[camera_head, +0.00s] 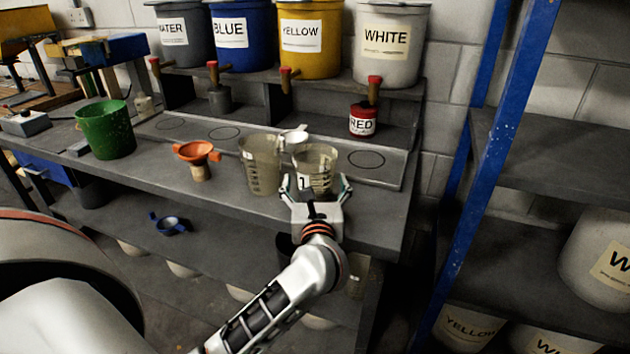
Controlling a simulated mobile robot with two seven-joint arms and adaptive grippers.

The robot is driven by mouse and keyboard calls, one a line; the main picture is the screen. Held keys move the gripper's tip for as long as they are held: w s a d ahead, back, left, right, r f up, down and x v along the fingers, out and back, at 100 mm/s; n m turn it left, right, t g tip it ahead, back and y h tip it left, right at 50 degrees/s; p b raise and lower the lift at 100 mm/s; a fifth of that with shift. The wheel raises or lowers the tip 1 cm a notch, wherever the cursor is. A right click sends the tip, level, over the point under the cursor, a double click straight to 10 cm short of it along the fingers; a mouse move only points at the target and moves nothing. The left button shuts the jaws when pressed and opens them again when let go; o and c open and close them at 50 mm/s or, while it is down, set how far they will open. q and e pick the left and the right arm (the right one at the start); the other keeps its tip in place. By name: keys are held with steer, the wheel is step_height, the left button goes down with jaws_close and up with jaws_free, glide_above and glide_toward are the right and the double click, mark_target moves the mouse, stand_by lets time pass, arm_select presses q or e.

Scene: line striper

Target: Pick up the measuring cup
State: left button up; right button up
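Two clear measuring cups with dark markings stand side by side on the grey bench. The right measuring cup (316,160) is in line with my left gripper (315,184). Its fingers are spread, one on each side of the cup's lower part. I see no clear grip on it, and the gripper's palm hides the cup's base. The left measuring cup (260,165) stands just beside it, apart from the fingers. My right gripper is not in view.
An orange funnel (197,153) and a green bucket (106,130) stand left on the bench (225,205). A small white cup (293,138) is behind the measuring cups. A red paint jar (362,120) sits under the white bucket (390,45). A blue rack post (490,150) rises at right.

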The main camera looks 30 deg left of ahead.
arm_select(q)
steer(key=c, duration=1.6)
steer(key=shift+r, duration=0.15)
